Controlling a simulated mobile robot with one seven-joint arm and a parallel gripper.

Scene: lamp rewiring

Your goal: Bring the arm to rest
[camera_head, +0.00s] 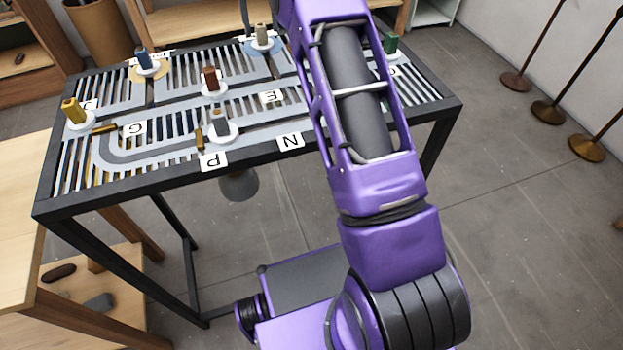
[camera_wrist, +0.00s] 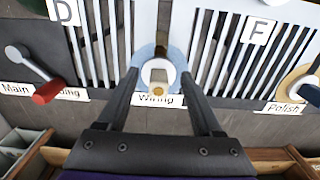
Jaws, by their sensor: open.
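My gripper (camera_wrist: 159,76) is open in the wrist view, with its two dark fingers spread wide. Between the fingertips in the picture is a cream post on a white round base (camera_wrist: 158,72), set on a blue disc by a label reading "Wiring". I cannot tell how far above the post the fingers are; no contact shows. In the head view my purple arm reaches across the slotted table (camera_head: 250,160), and my gripper is hidden or out of frame. What seems to be the same cream post (camera_head: 262,36) stands at the table's far side.
Other posts stand on the table: yellow (camera_head: 73,111), blue (camera_head: 145,59), brown (camera_head: 210,79) and green (camera_head: 391,43). A red-handled lever (camera_wrist: 46,92) is at left in the wrist view. A wooden bench (camera_head: 20,200) is at left. Floor stands (camera_head: 548,112) are at right; the floor between is clear.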

